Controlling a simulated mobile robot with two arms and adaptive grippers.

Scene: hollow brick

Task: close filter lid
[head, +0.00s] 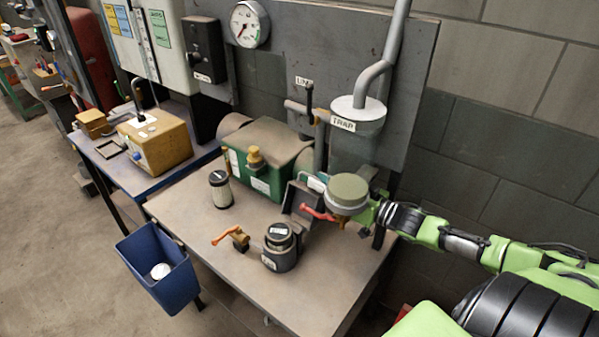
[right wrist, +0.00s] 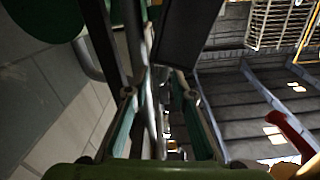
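I cannot tell which of these is the lid. My right gripper (right wrist: 160,98) reaches in from the right, mostly hidden behind the round piece. In the right wrist view its teal-padded fingers stand apart, with nothing clearly clamped. My left gripper is not in view.
A filter cartridge (head: 221,190) stands on the table left of the housing, near an orange-handled valve (head: 237,238). A green box (head: 263,158) and a trap pipe (head: 358,117) stand behind. A blue bin (head: 158,266) hangs at the front left. The front right tabletop is clear.

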